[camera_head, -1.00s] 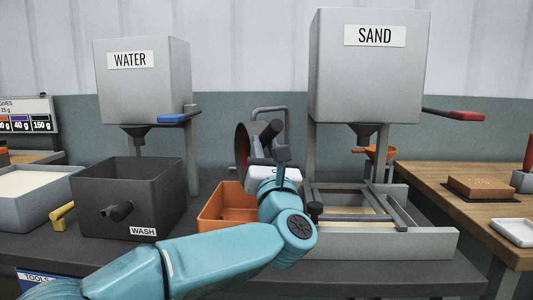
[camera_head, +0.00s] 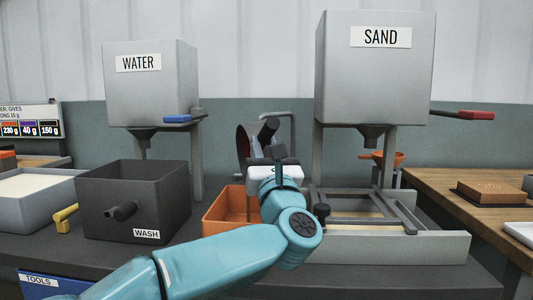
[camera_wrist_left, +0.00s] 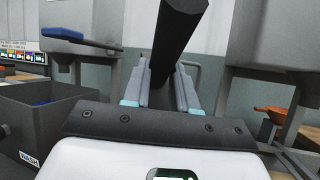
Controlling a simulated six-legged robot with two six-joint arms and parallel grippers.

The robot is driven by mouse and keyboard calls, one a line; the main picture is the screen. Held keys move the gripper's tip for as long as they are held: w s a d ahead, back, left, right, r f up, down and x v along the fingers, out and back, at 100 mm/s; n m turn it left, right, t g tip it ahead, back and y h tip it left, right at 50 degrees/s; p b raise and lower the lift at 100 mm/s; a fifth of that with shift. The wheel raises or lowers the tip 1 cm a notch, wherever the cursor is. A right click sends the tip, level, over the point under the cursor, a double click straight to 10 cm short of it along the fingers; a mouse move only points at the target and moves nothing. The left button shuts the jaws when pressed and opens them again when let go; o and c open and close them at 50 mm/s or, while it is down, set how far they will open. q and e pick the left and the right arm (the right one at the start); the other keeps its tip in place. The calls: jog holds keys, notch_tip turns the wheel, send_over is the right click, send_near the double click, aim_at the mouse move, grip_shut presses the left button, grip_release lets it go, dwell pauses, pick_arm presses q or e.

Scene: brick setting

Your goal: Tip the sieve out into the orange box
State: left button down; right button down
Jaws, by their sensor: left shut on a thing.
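My left gripper (camera_head: 262,150) is raised above the orange box (camera_head: 226,207) and the bench, near the box's right side. It is shut on a thick dark handle, which shows between the fingers in the left wrist view (camera_wrist_left: 178,38). The handle seems to belong to the sieve (camera_head: 242,143), a dark round rim with a reddish inside, standing steeply tilted left of the fingers. The sieve's mesh and any contents cannot be made out. My arm hides part of the orange box, and its floor is not clearly visible. My right gripper is not in view.
A dark wash bin (camera_head: 135,195) stands left of the orange box. A grey tray with rails (camera_head: 400,245) lies to the right under the sand hopper (camera_head: 376,85). The water tank (camera_head: 150,90) stands behind left. A grey bent pipe (camera_head: 292,125) rises behind my gripper.

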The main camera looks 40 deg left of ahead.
aim_at(264, 138)
pick_arm(q)
jog(key=shift+s+r+p, duration=0.1)
jog(key=shift+r+p, duration=0.2)
notch_tip(264, 138, up, 3)
jog(key=m+t+h+p, duration=0.1)
jog(key=m+h+p, duration=0.1)
jog(key=m, duration=0.2)
jog(key=m+t+h+p, duration=0.1)
jog(key=m+h+p, duration=0.1)
jog(key=m+p, duration=0.1)
jog(key=shift+f+m+t, duration=0.1)
jog(key=shift+m+t, duration=0.2)
jog(key=shift+m, duration=0.2)
jog(key=shift+m+h+p, duration=0.5)
jog(key=shift+m+p, duration=0.1)
jog(key=shift+m, duration=0.3)
jog(key=shift+f, duration=0.1)
